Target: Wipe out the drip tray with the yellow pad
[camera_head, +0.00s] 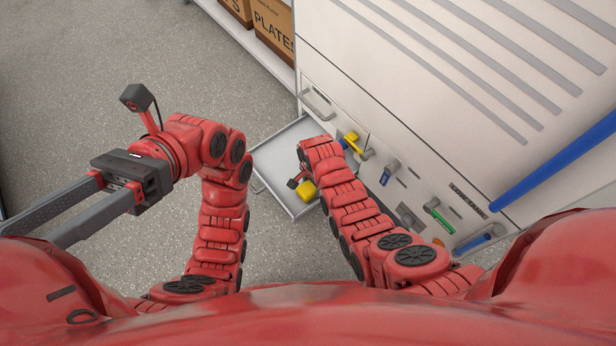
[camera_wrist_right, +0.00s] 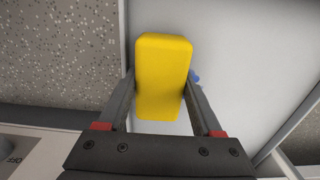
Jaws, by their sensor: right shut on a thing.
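The drip tray (camera_head: 276,150) is a pale, shallow tray pulled out from the white cabinet front. Its pale floor also fills much of the right wrist view (camera_wrist_right: 250,60). My right gripper (camera_wrist_right: 160,80) is shut on the yellow pad (camera_wrist_right: 163,60), one finger along each side, over the tray near its left wall in that view. The pad also shows in the head view (camera_head: 307,190), inside the tray's outline; my right arm hides part of the tray. A small blue patch (camera_wrist_right: 195,77) shows just right of the pad; its nature is unclear. My left gripper (camera_head: 30,230) is open and empty, left of the tray.
The white cabinet (camera_head: 400,80) carries a yellow-handled tap (camera_head: 351,142), a blue one (camera_head: 386,174) and a green one (camera_head: 441,219) above and right of the tray. Cardboard boxes (camera_head: 272,28) stand on a shelf behind. The speckled floor (camera_head: 90,80) at left is clear.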

